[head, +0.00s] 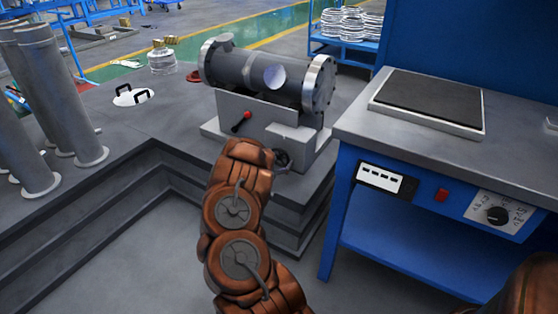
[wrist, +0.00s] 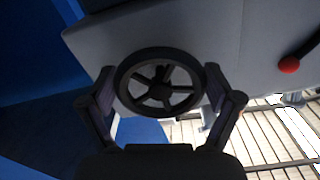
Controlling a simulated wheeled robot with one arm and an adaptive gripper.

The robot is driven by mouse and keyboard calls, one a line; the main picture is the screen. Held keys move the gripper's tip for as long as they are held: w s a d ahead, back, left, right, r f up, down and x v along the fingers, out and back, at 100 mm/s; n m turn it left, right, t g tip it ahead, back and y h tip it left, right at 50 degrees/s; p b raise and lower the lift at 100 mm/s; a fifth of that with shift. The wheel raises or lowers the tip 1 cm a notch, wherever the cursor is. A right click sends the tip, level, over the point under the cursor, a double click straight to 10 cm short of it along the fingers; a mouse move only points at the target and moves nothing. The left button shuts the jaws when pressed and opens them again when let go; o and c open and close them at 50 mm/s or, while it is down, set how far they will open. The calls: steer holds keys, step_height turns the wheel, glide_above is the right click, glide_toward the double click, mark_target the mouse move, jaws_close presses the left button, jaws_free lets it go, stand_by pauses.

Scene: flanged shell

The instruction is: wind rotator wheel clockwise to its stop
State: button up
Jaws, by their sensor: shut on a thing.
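The rotator wheel (wrist: 160,91) is a dark spoked handwheel on the pale front face of the rotator stand. In the head view the wheel (head: 282,159) shows partly, just right of my wrist. My gripper (wrist: 159,84) has one finger at each side of the wheel and is shut on its rim. In the head view my arm hides the fingers. The rotator stand (head: 262,117) carries the dark grey flanged shell (head: 240,70), which lies level with a round pale opening facing the front. The wheel's stop cannot be made out.
A red-knobbed lever (head: 241,122) sticks out of the stand left of the wheel; its knob (wrist: 289,65) also shows in the wrist view. A blue bench (head: 345,200) with a control panel stands close on the right. Tall grey cylinders (head: 45,100) stand at left.

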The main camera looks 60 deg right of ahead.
steer(key=o, duration=0.9)
steer(key=shift+s+d, duration=0.1)
steer(key=shift+c, duration=0.2)
steer(key=a, duration=1.2)
steer(key=shift+s, duration=0.2)
